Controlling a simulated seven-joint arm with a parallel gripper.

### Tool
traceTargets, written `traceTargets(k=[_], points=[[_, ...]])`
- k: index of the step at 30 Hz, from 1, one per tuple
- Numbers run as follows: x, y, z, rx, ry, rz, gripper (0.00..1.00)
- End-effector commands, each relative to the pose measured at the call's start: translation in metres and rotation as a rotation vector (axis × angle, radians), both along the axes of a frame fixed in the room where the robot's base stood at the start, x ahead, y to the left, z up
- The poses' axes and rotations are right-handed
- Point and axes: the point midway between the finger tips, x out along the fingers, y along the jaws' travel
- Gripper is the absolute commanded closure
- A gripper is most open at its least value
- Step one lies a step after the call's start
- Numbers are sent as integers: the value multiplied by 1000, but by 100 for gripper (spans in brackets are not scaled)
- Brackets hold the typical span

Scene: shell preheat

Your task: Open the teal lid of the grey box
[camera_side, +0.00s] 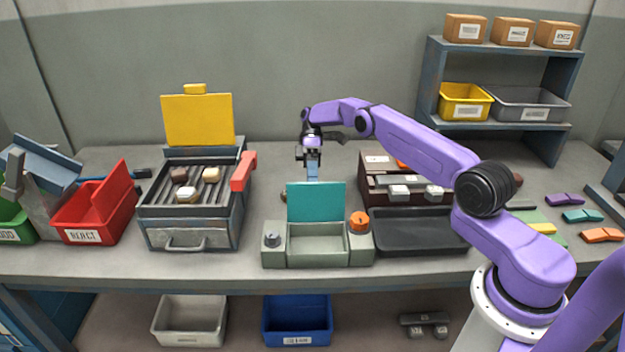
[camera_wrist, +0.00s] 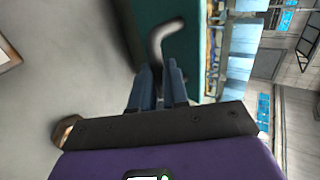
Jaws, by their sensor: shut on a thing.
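The grey box (camera_side: 316,261) stands near the front middle of the table, its shallow inside uncovered. Its teal lid (camera_side: 316,203) stands upright at the box's back edge in the side view. The lid also shows as a dark teal panel in the wrist view (camera_wrist: 187,47). My gripper (camera_side: 312,175) is just behind the lid's top edge, pointing down. In the wrist view my gripper's fingers (camera_wrist: 158,74) are closed on a bent grey handle (camera_wrist: 163,36) beside the lid. The handle's grip point is hidden behind the lid in the side view.
An orange knob (camera_side: 360,221) and a grey knob (camera_side: 271,240) sit on the box's sides. A grill with a raised yellow lid (camera_side: 198,120) stands to the left. A black tray (camera_side: 420,235) lies close on the right. Table behind the lid is partly clear.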

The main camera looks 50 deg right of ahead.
Motion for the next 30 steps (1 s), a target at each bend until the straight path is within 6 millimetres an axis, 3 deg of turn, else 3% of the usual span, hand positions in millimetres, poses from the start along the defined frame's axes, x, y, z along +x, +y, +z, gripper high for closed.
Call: traceTargets(k=[7,8,9,10,30], points=[[-4,5,-7,-5,23,11,100],[-4,5,-7,-5,23,11,76],[-4,5,-7,-4,22,10,63],[-4,5,-7,-3,22,9,60],[-5,5,2,-38,-28,3,60]])
